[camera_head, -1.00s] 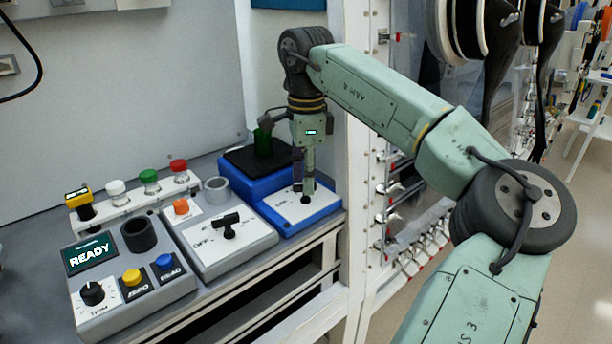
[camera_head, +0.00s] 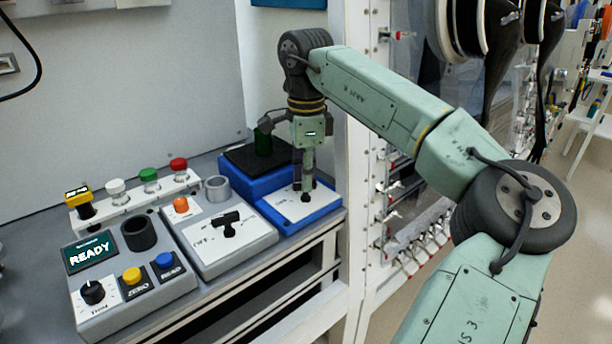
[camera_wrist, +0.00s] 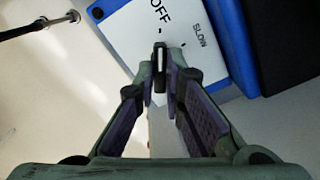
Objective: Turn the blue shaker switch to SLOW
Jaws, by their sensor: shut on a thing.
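The blue shaker (camera_head: 228,180) stands at the right end of the bench, with a white switch panel on its front. Its black switch knob (camera_wrist: 161,70) shows in the wrist view between my fingertips. The knob's white line points up in that view, closer to the word OFF than to SLOW, which is printed up and to the right. My gripper (camera_head: 306,192) reaches straight down over the panel and is shut on the knob. In the head view my fingers hide most of the knob.
Left of the shaker is a grey box with a black OFF switch (camera_head: 229,225) and an orange button. Further left is a READY display unit (camera_head: 90,255). A green vial (camera_head: 263,142) stands on the shaker's black top. A white frame post (camera_head: 350,150) rises close on the right.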

